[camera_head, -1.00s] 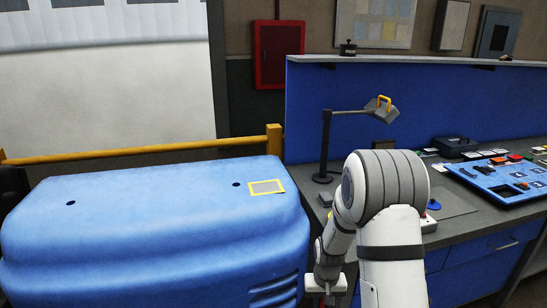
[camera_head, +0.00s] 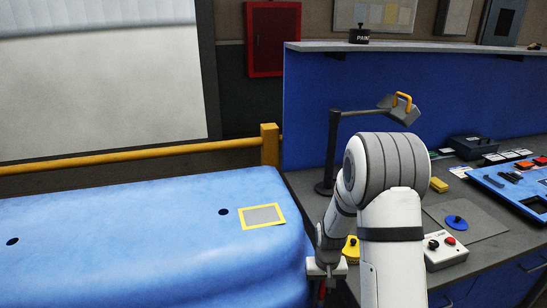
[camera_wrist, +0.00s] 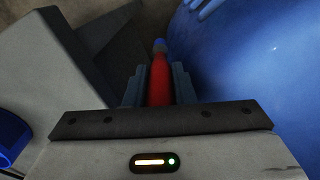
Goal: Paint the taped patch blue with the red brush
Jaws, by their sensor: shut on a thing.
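The taped patch (camera_head: 262,216) is a grey rectangle framed in yellow tape on top of the blue rounded housing (camera_head: 120,225). My gripper (camera_wrist: 159,85) is shut on the red brush (camera_wrist: 159,78), whose handle lies between the two fingers in the wrist view. A blue part shows at the brush's far end. In the head view my gripper (camera_head: 326,270) is low, to the right of the housing and below the patch, with a bit of red under it. The brush's bristles cannot be made out clearly.
A grey workbench (camera_head: 480,225) stands at the right with a lamp (camera_head: 335,150), a button box (camera_head: 445,250), a blue round object (camera_head: 456,221) and a blue tray (camera_head: 515,190). A yellow rail (camera_head: 140,154) runs behind the housing. A paint can (camera_head: 359,35) sits on the shelf.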

